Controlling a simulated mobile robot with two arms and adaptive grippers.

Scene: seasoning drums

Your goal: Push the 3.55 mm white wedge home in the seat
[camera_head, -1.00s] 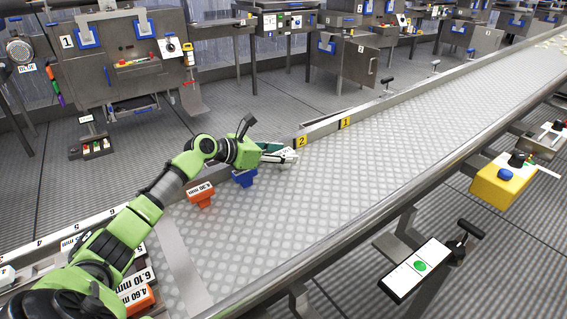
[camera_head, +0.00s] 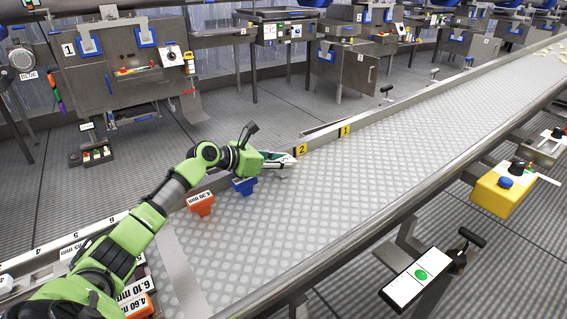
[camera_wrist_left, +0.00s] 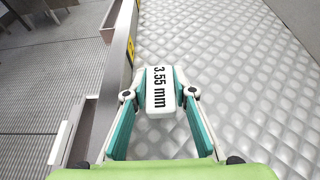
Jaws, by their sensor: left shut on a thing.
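The white wedge (camera_wrist_left: 160,88), marked 3.55 mm, is between the fingertips of my left gripper (camera_wrist_left: 160,96) in the left wrist view. The gripper is shut on it. In the head view the left gripper (camera_head: 284,160) is over the textured metal bed, close to the rail beside the yellow "2" tag, and the wedge is mostly hidden by the fingers. The seat cannot be made out clearly in either view. My right gripper is not in view.
A blue block (camera_head: 243,186) and an orange block (camera_head: 200,204) stand on the bed behind the gripper. Yellow tags "2" (camera_head: 301,150) and "1" (camera_head: 345,131) mark the rail (camera_head: 400,104). The bed (camera_head: 380,165) to the right is clear.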

